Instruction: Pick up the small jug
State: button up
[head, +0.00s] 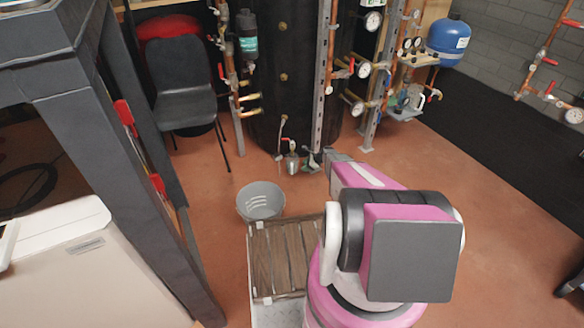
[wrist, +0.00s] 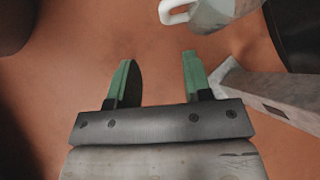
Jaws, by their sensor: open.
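The small jug (head: 292,162) is a light grey metal vessel on the floor at the foot of the large dark tank. In the wrist view the jug (wrist: 222,12) is cut off by the top edge, with its pale loop handle to the left. My gripper (wrist: 157,60) is open and empty, its two green fingers apart over bare floor. The jug lies beyond the fingertips, nearer the right finger, and nothing touches it.
A grey metal post (wrist: 268,92) stands close to the right finger. The dark tank (head: 283,75) and copper pipes are behind the jug. A grey bucket (head: 260,203) and a wooden slatted crate (head: 278,255) stand nearer.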

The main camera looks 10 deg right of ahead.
aim_at(292, 167)
jog(key=shift+m, duration=0.3)
jog(key=x, duration=1.1)
jog(key=shift+w+d+f, duration=0.15)
jog(key=shift+w+f, duration=0.15)
jog(key=shift+w, duration=0.1)
grip_shut()
